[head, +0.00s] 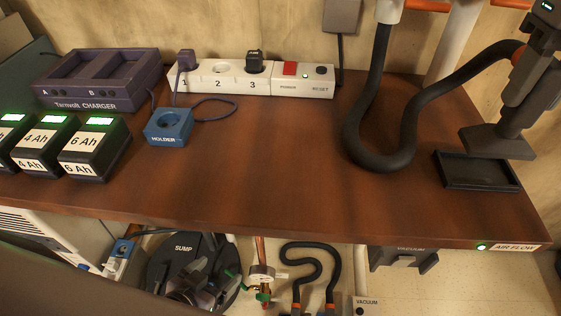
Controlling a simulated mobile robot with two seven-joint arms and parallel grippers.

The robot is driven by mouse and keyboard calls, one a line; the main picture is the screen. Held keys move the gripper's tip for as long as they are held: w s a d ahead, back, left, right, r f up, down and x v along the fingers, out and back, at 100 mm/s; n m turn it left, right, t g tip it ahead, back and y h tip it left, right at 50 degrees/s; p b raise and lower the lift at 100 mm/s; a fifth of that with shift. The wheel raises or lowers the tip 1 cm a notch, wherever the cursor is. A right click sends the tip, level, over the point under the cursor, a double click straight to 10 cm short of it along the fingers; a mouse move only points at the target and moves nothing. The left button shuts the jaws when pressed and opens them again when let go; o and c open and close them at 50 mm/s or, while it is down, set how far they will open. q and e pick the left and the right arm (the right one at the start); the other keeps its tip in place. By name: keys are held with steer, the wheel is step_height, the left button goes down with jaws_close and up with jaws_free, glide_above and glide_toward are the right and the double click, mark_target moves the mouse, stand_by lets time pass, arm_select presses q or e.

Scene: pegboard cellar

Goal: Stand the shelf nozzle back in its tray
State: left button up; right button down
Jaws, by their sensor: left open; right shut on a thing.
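The shelf nozzle (496,142) is a dark grey tool with a wide flat foot, upright at the right of the head view. Its black hose (382,155) joins at an orange collar. My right gripper (541,45) is shut on the nozzle's upper body. The nozzle's tray (462,184) is a shallow black rectangle near the shelf's right end. The foot overlaps the tray's back edge in the picture; whether they touch I cannot tell. The visible tray floor is empty.
The wooden shelf (290,180) is clear in the middle. A charger (100,82), several batteries (96,148), a blue holder (169,127) and a power strip (250,79) stand left and back.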

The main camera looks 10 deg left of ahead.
mark_target(514, 120)
steer(key=shift+f+b, duration=0.85)
steer(key=shift+f, duration=0.55)
steer(key=shift+p, duration=0.45)
stand_by(0.7)
steer(key=shift+f+b, duration=0.75)
steer(key=shift+f, duration=0.65)
stand_by(2.1)
steer(key=shift+c, duration=0.4)
jaws_free()
steer(key=shift+r+p, duration=2.95)
steer(key=shift+r, duration=0.55)
